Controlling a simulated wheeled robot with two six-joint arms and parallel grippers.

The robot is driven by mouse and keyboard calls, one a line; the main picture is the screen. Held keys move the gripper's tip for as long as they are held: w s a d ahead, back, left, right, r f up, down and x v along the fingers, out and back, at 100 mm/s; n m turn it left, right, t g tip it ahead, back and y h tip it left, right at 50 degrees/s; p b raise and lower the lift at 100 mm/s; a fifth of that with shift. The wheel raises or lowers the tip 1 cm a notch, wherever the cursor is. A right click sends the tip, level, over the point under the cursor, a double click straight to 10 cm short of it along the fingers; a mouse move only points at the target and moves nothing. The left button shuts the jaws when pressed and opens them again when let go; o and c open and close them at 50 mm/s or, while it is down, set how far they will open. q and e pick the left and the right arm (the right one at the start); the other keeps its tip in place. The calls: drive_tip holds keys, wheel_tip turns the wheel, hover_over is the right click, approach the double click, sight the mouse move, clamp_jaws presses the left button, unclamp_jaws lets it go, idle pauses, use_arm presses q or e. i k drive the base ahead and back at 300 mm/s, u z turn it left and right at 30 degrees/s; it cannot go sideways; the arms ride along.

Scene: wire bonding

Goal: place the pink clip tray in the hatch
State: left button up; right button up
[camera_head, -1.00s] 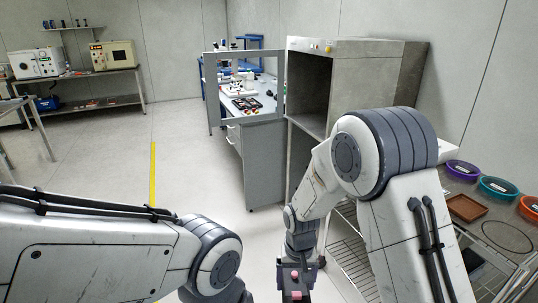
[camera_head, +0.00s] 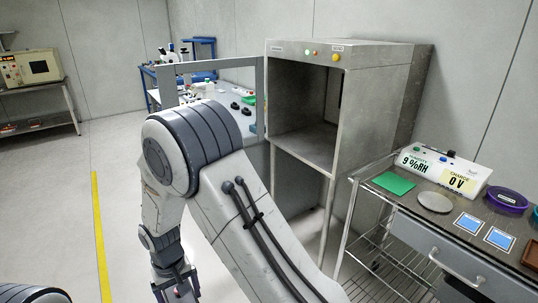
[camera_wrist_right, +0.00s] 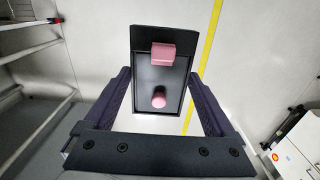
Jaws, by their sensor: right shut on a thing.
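My right gripper (camera_wrist_right: 161,92) is shut on the pink clip tray (camera_wrist_right: 148,78), a dark rectangular tray with a pink block and a small round pink piece on it. The tray hangs above the floor in the right wrist view. In the head view my right gripper (camera_head: 178,290) is low at the bottom edge, and the tray is mostly hidden or cut off there. The hatch (camera_head: 345,58) is a grey metal box on legs with an open front and an empty-looking inside. It stands beyond my right arm, apart from the gripper. My left gripper is out of view.
The hatch's framed door (camera_head: 215,66) stands swung open to the left. A bench (camera_head: 455,205) at right holds a humidity and charge meter (camera_head: 440,172), a green mat (camera_head: 394,183) and a purple dish (camera_head: 507,199). The floor left of the yellow line (camera_head: 99,230) is clear.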

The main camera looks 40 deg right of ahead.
sight(331, 148)
drive_tip(key=z, duration=0.1)
drive_tip(key=i, duration=1.35)
drive_tip(key=z, duration=0.8)
drive_tip(key=i, duration=1.1)
drive_tip(key=z, duration=0.45)
